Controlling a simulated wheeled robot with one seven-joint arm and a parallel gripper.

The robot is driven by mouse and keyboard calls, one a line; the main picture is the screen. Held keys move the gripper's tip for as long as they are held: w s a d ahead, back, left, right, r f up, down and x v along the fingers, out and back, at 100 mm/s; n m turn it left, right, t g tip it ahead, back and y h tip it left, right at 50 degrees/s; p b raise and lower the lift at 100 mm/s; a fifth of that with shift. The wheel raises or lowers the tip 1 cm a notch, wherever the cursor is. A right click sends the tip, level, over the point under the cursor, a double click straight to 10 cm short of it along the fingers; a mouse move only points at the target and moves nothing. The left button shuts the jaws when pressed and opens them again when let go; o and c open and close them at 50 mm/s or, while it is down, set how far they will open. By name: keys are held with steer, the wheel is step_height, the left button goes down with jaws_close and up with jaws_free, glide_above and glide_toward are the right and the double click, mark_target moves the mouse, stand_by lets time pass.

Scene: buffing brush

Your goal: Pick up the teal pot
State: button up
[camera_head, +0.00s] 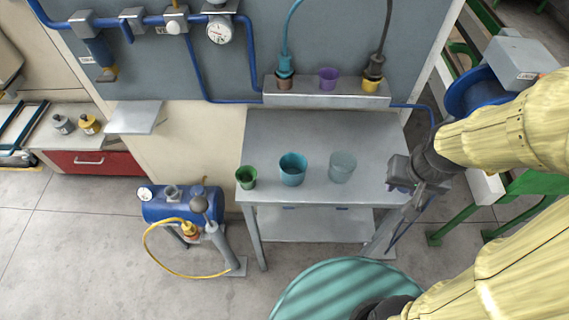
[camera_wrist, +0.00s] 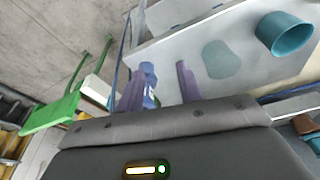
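The teal pot (camera_head: 292,170) stands upright on the grey metal table (camera_head: 270,130), near its front edge and about midway across. It also shows in the wrist view (camera_wrist: 284,34) at the upper right. A paler, see-through blue-grey pot (camera_head: 342,167) stands to its right, and a smaller green pot (camera_head: 246,178) to its left at the corner. My gripper (camera_head: 412,204) is at the table's right edge, apart from all the pots. In the wrist view its two fingers (camera_wrist: 161,88) are spread with nothing held between them.
A blue tank (camera_head: 180,205) with a yellow hose stands left of the table. A round teal surface (camera_head: 330,292) lies in front. The table's back half is clear.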

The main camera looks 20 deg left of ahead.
steer(key=shift+w, duration=0.15)
steer(key=shift+o, duration=1.1)
steer(key=shift+s, duration=0.2)
steer(key=o, duration=0.3)
steer(key=shift+a, duration=0.1)
steer(key=o, duration=0.7)
steer(key=w+a+n, duration=0.1)
steer(key=a+n, duration=0.3)
steer(key=w+a+n+g+p, duration=0.1)
steer(key=a+n, duration=0.1)
steer(key=n, duration=0.1)
steer(key=shift+w+a+r, duration=0.25)
steer(key=shift+w+a, duration=0.05)
steer(key=shift+a, duration=0.1)
steer(key=shift+c, duration=0.2)
steer(key=s+a+r+n+t+h+p, duration=0.1)
steer(key=a+n+h, duration=0.3)
steer(key=a+n, duration=1.6)
steer(key=a+t+p, duration=0.1)
steer(key=a, duration=0.3)
steer(key=shift+s+a+n+t+p, duration=0.15)
steer(key=shift+a+n+t+p, duration=0.15)
steer(key=shift+a+t, duration=0.1)
steer(key=shift+d, duration=0.1)
